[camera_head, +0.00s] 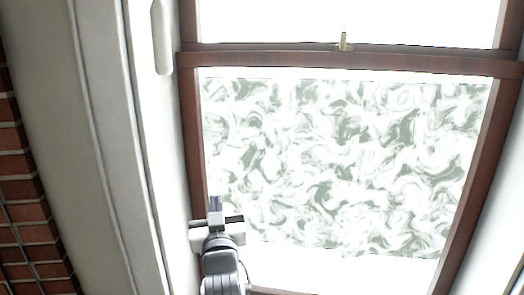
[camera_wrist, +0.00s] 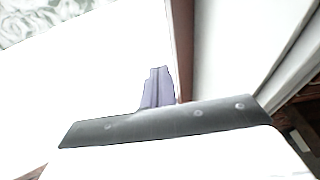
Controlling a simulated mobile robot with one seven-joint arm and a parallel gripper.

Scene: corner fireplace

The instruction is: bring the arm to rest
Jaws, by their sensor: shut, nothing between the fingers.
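My gripper (camera_head: 215,203) is at the bottom left of the window in the head view, at the end of my raised arm. Its fingers point up in the picture, close to the left side of the brown window frame. In the wrist view the gripper's fingers (camera_wrist: 158,88) stand together behind the dark gripper bar. The gripper is shut and holds nothing. I cannot tell whether it touches the frame or the glass.
A brown-framed window (camera_head: 350,60) with a swirl-patterned lower pane (camera_head: 340,165) fills the view. A metal latch (camera_head: 344,41) sits on its crossbar. Pale trim (camera_head: 112,130) and a brick wall (camera_head: 22,190) are at the left.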

